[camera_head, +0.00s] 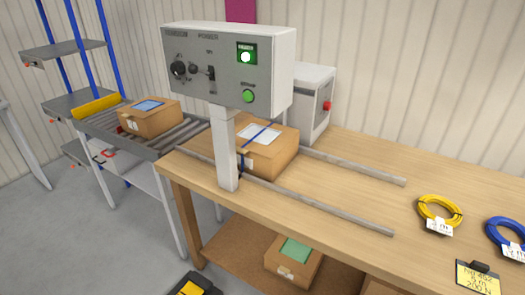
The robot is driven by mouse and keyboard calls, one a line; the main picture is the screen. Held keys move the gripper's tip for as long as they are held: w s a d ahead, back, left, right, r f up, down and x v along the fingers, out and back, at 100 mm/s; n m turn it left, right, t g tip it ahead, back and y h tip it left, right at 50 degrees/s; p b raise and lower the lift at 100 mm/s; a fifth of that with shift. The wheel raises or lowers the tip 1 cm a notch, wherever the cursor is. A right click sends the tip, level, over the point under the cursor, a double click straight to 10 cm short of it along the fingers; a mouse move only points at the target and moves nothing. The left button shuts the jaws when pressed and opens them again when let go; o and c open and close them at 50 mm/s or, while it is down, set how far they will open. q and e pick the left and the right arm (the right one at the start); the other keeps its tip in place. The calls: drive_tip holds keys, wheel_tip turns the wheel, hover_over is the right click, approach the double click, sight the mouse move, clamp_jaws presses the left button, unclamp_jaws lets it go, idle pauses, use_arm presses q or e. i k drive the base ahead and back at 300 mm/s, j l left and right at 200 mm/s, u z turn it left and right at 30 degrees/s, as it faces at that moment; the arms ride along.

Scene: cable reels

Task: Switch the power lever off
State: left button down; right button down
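The grey control box (228,72) stands on a post at the left end of the workbench. The power lever (211,73) is a small dark handle on its front, under the word POWER. It seems to stand upright, below a small label that I cannot read clearly. A green lamp (246,56) glows to its right. Neither of my grippers can be made out in the head view.
A strapped carton (262,155) lies behind the post on the wooden workbench (340,165), between two rails. Another carton (150,118) sits on the roller conveyor at left. Yellow (439,211) and blue (510,236) cable coils lie at right. A black-and-yellow thing (190,288) shows at the bottom edge.

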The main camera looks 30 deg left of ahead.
sight(192, 69)
drive_tip(key=u, duration=1.3)
